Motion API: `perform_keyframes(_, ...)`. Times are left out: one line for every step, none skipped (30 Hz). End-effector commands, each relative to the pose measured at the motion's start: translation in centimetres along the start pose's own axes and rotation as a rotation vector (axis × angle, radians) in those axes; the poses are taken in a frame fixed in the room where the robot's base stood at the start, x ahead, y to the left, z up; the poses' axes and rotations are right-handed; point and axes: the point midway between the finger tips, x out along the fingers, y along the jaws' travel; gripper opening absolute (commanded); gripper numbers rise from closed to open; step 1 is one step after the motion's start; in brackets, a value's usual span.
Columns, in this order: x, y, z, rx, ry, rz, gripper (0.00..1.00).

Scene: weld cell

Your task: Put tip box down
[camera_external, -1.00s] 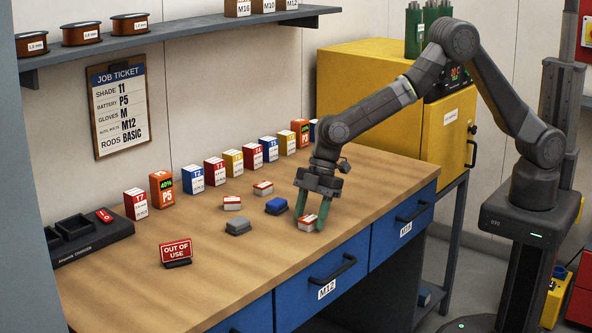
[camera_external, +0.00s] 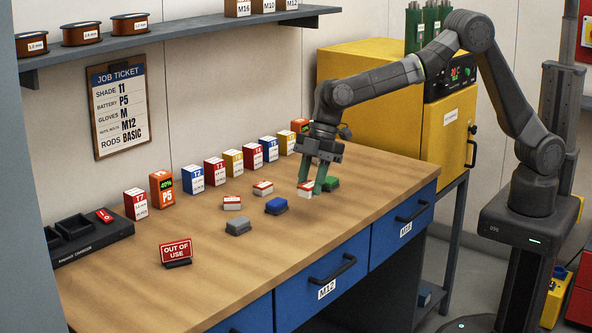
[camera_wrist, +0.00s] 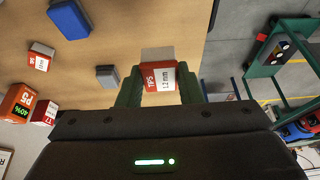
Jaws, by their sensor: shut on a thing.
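A small red and white tip box (camera_external: 305,190) is held in my gripper (camera_external: 312,186) over the right part of the wooden bench. In the wrist view, the tip box (camera_wrist: 158,79) sits between the two green fingers, its face reading "TIPS 1.2 mm". The fingers are shut on its sides. It seems to hang above the bench top, but the exact gap is hard to judge.
A blue block (camera_external: 276,206), grey block (camera_external: 238,227) and two red-white boxes lie left. A row of labelled boxes (camera_external: 214,171) stands behind. The front middle is clear.

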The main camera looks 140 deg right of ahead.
Motion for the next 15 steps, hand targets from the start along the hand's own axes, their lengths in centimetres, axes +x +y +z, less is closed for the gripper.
perform_keyframes(-0.4, 0.0, -0.2, -0.001, 0.001, 0.000, 0.09)
perform_keyframes(-0.7, 0.0, -0.3, 0.000, 0.001, 0.001, 0.09)
perform_keyframes(-0.9, 0.0, -0.4, 0.001, 0.001, 0.001, 0.09)
perform_keyframes(-1.0, 0.1, -0.3, 0.005, 0.000, 0.002, 0.09)
perform_keyframes(-1.2, 0.3, -0.3, 0.012, 0.000, 0.005, 0.09)
perform_keyframes(-1.3, 0.7, 0.0, 0.028, -0.001, 0.012, 0.09)
perform_keyframes(-1.4, 1.1, 0.2, 0.045, -0.001, 0.020, 0.09)
perform_keyframes(-1.5, 1.7, 0.6, 0.069, -0.001, 0.030, 0.09)
perform_keyframes(-1.7, 2.6, 1.2, 0.110, -0.001, 0.046, 0.09)
perform_keyframes(-1.9, 3.5, 1.7, 0.146, -0.002, 0.060, 0.09)
perform_keyframes(-2.1, 4.4, 2.3, 0.187, -0.001, 0.078, 0.09)
perform_keyframes(-2.5, 5.7, 3.2, 0.247, -0.001, 0.103, 0.09)
perform_keyframes(-2.8, 6.8, 4.0, 0.296, -0.002, 0.124, 0.09)
perform_keyframes(-3.1, 7.9, 4.8, 0.348, -0.001, 0.145, 0.09)
perform_keyframes(-3.5, 9.3, 5.9, 0.416, -0.001, 0.174, 0.09)
